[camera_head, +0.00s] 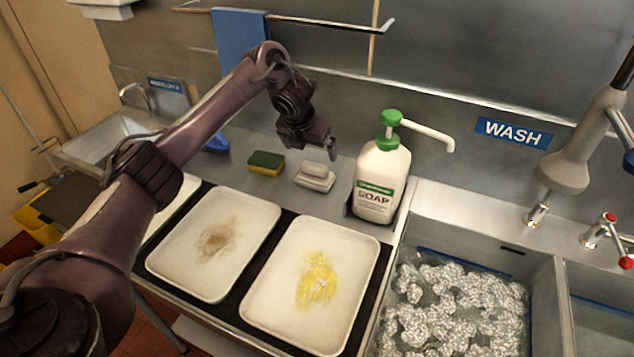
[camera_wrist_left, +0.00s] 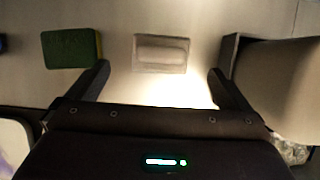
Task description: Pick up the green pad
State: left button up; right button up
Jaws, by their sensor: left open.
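The green pad (camera_head: 266,162) is a small block with a dark green top and a yellow lower side. It lies flat on the steel counter behind the left tray. My left gripper (camera_head: 318,150) is open and empty, above the counter to the right of the pad, over a soap bar on a pale dish (camera_head: 315,181). In the left wrist view the green pad (camera_wrist_left: 70,48) is at the upper left, outside the left finger. The soap dish (camera_wrist_left: 161,66) lies ahead between the open fingers (camera_wrist_left: 158,85). My right gripper is not in view.
A white soap pump bottle (camera_head: 381,175) stands right of the dish. Two trays with brown (camera_head: 160,262) and yellow (camera_head: 258,314) stains lie in front. A blue object (camera_head: 216,143) is left of the pad. A sink holding crumpled foil-like lumps (camera_head: 455,310) is at right.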

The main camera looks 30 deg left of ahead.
aim_at(315, 164)
pick_arm(q)
notch_tip(315, 164, down, 3)
jog(key=shift+w+r+b, duration=0.15)
jog(key=shift+b, duration=0.7)
jog(key=shift+w+f, duration=0.1)
jog(key=shift+f, duration=0.15)
jog(key=shift+w+f, duration=0.25)
jog(key=shift+f, duration=0.4)
jog(key=p+x, duration=0.2)
jog(key=x, duration=0.3)
jog(key=shift+w+d+f, duration=0.15)
jog(key=shift+w+f, duration=0.15)
jog(key=shift+f, duration=0.1)
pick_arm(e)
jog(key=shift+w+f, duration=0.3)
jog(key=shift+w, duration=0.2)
pick_arm(q)
jog(key=shift+c, duration=0.4)
jog(key=c, duration=0.7)
notch_tip(315, 164, up, 10)
jog(key=shift+r+b, duration=0.1)
jog(key=shift+b, duration=0.95)
jog(key=shift+c, duration=0.2)
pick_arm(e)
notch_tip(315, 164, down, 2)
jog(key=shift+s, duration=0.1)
